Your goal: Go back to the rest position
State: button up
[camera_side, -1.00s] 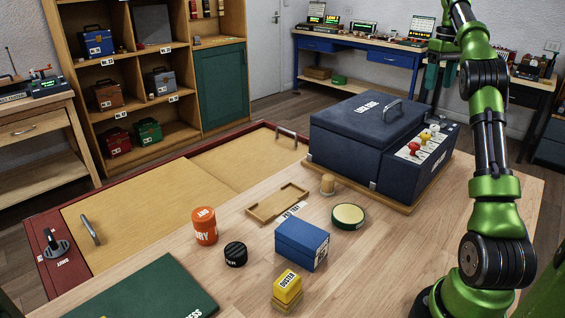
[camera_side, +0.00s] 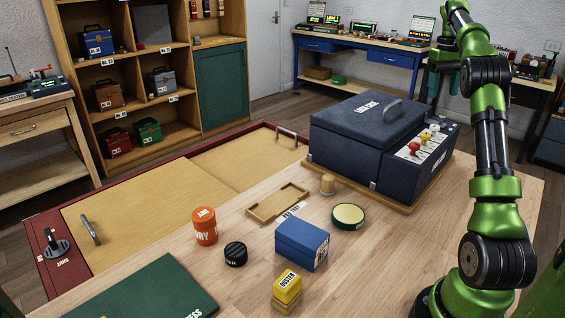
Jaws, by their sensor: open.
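My green arm rises at the right of the table and bends over at the top.
A dark blue case (camera_side: 345,142) with coloured knobs stands at the table's back right.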

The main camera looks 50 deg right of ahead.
jog(key=w+a+f+t, duration=0.1)
jog(key=w+a+t, duration=0.15)
jog(key=a, duration=1.15)
jog(key=w+a+f+t, duration=0.15)
jog(key=w+a, duration=0.25)
jog(key=a, duration=0.9)
jog(key=s+a+f+n+t+y, duration=0.1)
jog(key=s+a, duration=0.3)
jog(key=a, duration=0.6)
jog(key=s+a+f+n+t+y, duration=0.1)
jog(key=s+a, duration=0.4)
jog(key=a, duration=0.6)
jog(key=shift+f+n+t+y, duration=0.3)
jog(key=shift+f+n+t, duration=0.35)
jog(key=shift+n+t, duration=0.3)
